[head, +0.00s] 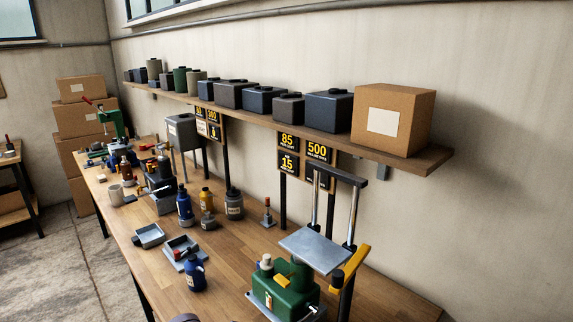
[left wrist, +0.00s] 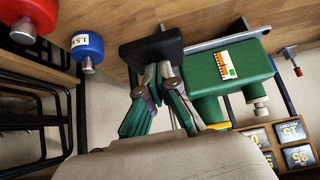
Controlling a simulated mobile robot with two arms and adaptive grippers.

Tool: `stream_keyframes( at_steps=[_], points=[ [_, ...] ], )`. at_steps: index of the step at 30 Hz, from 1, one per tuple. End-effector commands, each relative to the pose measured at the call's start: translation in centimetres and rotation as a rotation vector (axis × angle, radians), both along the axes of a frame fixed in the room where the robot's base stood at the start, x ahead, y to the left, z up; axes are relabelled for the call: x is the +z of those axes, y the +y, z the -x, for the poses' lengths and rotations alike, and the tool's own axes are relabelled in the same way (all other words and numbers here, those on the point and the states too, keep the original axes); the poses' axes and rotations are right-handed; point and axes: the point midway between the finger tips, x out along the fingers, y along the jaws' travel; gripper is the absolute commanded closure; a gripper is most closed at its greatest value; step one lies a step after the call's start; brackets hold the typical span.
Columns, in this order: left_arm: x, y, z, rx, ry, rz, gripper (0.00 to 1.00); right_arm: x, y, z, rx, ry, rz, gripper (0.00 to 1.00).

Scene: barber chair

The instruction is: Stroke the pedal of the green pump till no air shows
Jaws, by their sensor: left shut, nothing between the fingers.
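The green pump (head: 285,292) stands on the bench at the bottom of the head view, with a metal plate (head: 317,248) on posts behind it and a yellow lever (head: 355,262) at its right. The green pump body also shows in the left wrist view (left wrist: 205,75), with a small coloured label (left wrist: 228,65) on it. A black pad (left wrist: 150,47), apparently the pedal, sits beside it. My left gripper (left wrist: 157,70) is shut and empty, its tips close to the black pad; contact cannot be told. My right gripper is in neither view.
A red object (left wrist: 30,18) and a blue one (left wrist: 87,46) are at the wrist view's upper left. Metal trays (head: 150,236) and several bottles, one blue (head: 195,272), stand left of the pump. A shelf (head: 425,158) with a cardboard box (head: 393,120) runs above.

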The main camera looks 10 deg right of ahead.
Motion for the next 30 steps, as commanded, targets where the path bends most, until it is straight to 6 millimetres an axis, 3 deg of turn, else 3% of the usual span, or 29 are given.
stream_keyframes(
  at_steps=[8,22,30],
  points=[
    [-0.4,0.0,0.0,0.0,0.0,0.0,1.0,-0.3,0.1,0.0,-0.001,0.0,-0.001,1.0],
    [-6.2,-0.6,-0.4,0.001,0.001,0.0,1.0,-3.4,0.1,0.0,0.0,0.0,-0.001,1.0],
    [-3.5,-0.4,-0.3,0.001,0.001,0.0,1.0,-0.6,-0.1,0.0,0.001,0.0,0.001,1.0]
  ],
)
